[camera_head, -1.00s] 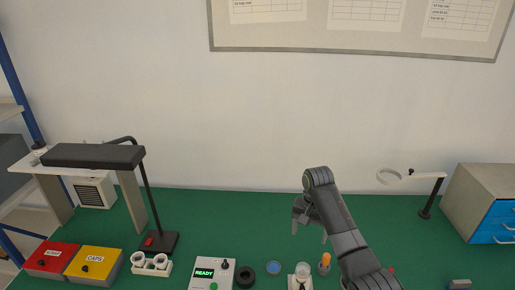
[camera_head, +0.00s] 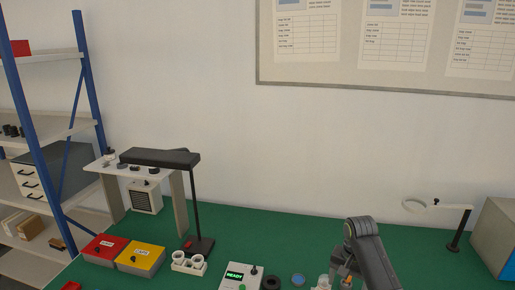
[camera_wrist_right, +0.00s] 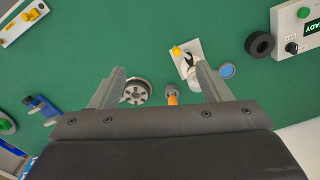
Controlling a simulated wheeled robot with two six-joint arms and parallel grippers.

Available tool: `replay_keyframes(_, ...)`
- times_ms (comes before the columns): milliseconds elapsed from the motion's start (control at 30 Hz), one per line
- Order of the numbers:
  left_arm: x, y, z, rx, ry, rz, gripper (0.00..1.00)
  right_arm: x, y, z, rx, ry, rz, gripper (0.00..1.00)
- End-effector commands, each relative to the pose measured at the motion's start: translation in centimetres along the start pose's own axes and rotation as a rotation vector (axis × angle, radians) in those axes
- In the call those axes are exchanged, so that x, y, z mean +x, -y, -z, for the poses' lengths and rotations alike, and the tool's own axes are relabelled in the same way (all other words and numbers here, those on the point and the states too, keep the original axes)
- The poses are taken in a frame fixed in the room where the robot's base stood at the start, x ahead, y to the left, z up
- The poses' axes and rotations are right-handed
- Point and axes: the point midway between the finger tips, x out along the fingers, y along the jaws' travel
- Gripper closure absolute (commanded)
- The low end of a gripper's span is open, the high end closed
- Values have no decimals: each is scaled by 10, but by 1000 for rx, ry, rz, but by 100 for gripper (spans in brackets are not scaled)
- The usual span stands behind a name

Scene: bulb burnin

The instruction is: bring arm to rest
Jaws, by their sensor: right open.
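My right arm (camera_head: 375,260) comes in from the bottom right of the head view, bent at its top joint. My right gripper (camera_wrist_right: 160,85) is open in the right wrist view, its two fingers apart with nothing held between them. Beyond the fingers, over the green bench, are a dark round part with holes (camera_wrist_right: 136,91), an orange-handled thing (camera_wrist_right: 172,98) and a white stand with a yellow knob (camera_wrist_right: 184,55). In the head view the gripper is partly hidden by the arm. My left gripper is not in view.
A tester reading READY (camera_head: 241,276), a black ring (camera_head: 271,283) and a blue disc (camera_head: 298,280) lie on the bench front. Red (camera_head: 105,250) and yellow (camera_head: 141,258) boxes and a black lamp (camera_head: 160,158) stand left. The back middle bench is clear.

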Motion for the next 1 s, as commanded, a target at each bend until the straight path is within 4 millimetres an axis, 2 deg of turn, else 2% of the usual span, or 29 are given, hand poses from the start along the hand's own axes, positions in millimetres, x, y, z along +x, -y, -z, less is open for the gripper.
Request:
replay_keyframes(200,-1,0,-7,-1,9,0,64,22,-16,-15,-37,-18,7,29)
replay_keyframes(367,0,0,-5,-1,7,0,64,40,-31,-30,-74,-38,12,29)
replay_keyframes(567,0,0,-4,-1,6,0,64,67,-60,-61,-135,-72,20,29)
replay_keyframes(800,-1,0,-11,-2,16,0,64,96,-117,-126,-249,-147,24,29)
replay_keyframes(1000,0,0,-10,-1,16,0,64,96,-167,-188,-342,-217,14,29)
